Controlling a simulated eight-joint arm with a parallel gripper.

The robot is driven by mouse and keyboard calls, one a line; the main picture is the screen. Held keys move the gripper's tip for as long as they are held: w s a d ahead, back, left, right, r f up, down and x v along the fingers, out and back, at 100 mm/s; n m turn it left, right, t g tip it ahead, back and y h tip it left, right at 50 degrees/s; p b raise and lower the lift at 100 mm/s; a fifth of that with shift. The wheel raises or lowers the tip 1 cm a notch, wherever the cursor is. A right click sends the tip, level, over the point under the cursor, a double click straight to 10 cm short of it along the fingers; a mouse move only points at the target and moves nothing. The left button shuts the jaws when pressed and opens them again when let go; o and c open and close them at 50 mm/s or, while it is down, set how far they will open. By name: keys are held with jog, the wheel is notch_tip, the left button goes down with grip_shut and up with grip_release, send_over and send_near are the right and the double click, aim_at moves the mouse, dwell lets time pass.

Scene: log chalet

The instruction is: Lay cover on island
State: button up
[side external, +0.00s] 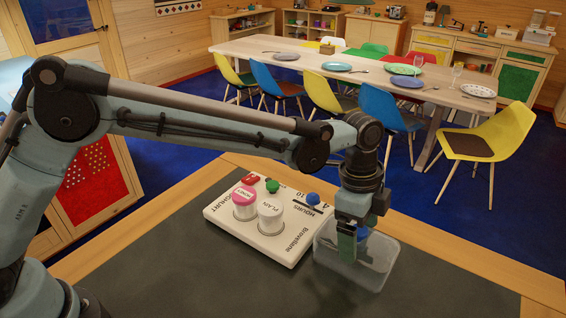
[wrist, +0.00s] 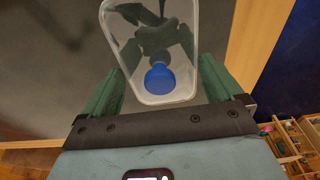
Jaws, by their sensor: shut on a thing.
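The clear, see-through cover (side external: 375,268), a box-like shape with rounded corners, is at the front right corner of the yoghurt maker. It is on or just above the dark top of the island (side external: 200,275); I cannot tell which. My gripper (side external: 352,243) points down at the cover's back part and is shut on it. In the wrist view, the cover (wrist: 115,35) lies between the green fingers of my gripper (wrist: 162,72). A round blue thing (wrist: 159,78) shows at its near end. The exact contact of the fingers is unclear.
The island's wooden edge (side external: 460,268) is close on the right. The dark top is bare in front. A set dining table stands beyond.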

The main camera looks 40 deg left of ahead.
jog(key=o, duration=0.8)
jog(key=shift+c, duration=0.2)
jog(key=shift+r, duration=0.1)
notch_tip(320, 180, up, 12)
jog(key=a, duration=0.2)
jog(key=a+r+n+t, duration=0.2)
jog(key=a+n, duration=0.2)
jog(key=a, duration=0.4)
jog(key=s+a+f+n+t, duration=0.2)
jog(key=s+a+f+n, duration=0.1)
jog(key=s+a+n, duration=0.4)
jog(key=s+a+f+n+t+y, duration=0.1)
jog(key=s+a+f+n+t, duration=0.2)
jog(key=s+a+n, duration=0.4)
jog(key=a, duration=0.6)
jog(key=shift+f+y, duration=0.15)
jog(key=shift+y, duration=0.15)
